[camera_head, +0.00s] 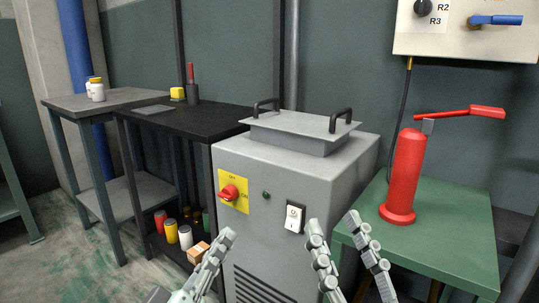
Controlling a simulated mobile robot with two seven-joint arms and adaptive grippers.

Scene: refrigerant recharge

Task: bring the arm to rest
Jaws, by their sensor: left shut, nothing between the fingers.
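My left gripper (225,237) is at the bottom centre, in front of the left part of the grey machine (350,160). It is shut and holds nothing. My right gripper (334,222) is to its right, in front of the machine's right front corner. Its two fingers are spread apart with nothing seen between them. Both grippers point up and forward. The lower parts of both arms are cut off by the bottom edge.
The machine has a red rotary switch (229,192) and a white rocker switch (294,216). A red hand pump (405,170) stands on a green table (450,245) at right. A black table (195,122) with bottles below stands at left. A wall panel (465,42) hangs top right.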

